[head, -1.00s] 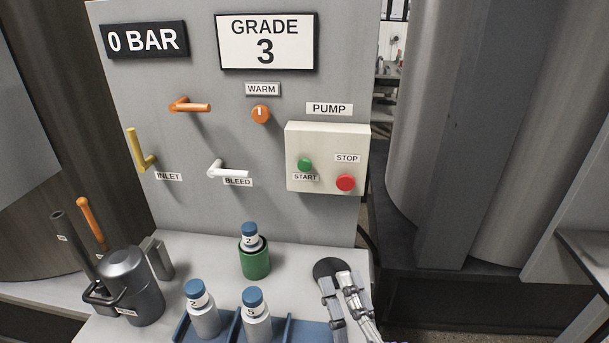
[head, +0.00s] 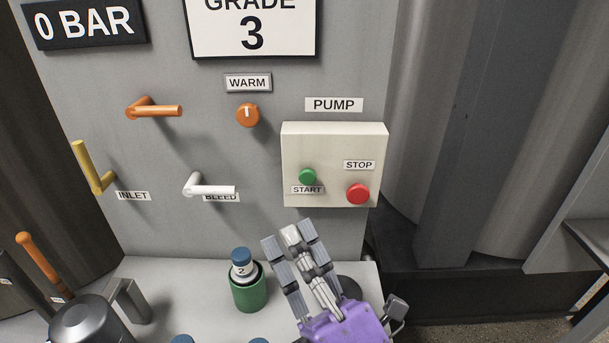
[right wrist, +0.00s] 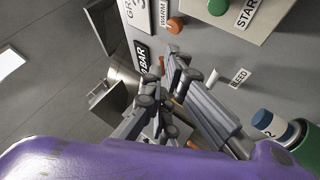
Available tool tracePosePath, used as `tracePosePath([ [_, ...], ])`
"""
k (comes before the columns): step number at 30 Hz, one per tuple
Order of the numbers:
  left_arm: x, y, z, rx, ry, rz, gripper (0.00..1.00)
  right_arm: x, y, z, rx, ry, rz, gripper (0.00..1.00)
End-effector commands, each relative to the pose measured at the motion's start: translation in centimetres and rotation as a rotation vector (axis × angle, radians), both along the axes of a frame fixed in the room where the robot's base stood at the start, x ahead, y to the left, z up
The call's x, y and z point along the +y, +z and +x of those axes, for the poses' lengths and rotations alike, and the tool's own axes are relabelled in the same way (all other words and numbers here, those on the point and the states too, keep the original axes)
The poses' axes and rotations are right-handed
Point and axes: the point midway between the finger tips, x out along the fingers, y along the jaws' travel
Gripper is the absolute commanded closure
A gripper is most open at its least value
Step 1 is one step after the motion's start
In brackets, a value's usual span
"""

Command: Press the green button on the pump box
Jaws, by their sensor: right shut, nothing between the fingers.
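The pump box (head: 330,150) is a cream box on the grey panel under the PUMP label. Its green START button (head: 307,177) is at the lower left of its face, and the red STOP button (head: 358,193) is at the lower right. The green button also shows at the top of the right wrist view (right wrist: 218,6). My right gripper (head: 288,238) is shut and empty, below and slightly left of the green button in the head view, apart from the box. It also shows in the right wrist view (right wrist: 168,62). My left gripper is not in view.
A green holder (head: 249,293) with a blue-capped bottle (head: 241,262) stands on the bench left of my right gripper. The white bleed handle (head: 210,188), yellow inlet handle (head: 90,168), orange handle (head: 155,110) and orange knob (head: 247,115) stick out from the panel.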

Motion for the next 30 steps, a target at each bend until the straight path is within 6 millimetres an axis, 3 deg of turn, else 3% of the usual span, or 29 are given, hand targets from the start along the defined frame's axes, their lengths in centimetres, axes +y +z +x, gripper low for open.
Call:
tracePosePath([
  [8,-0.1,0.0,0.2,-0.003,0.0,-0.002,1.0,0.0,0.0,0.6,0.0,0.001,0.001,1.0],
  [21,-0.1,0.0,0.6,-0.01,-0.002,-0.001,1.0,0.0,0.0,6.4,0.0,0.0,0.0,1.0],
  [30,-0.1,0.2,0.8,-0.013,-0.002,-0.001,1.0,0.0,0.0,8.7,0.002,0.0,0.001,1.0],
])
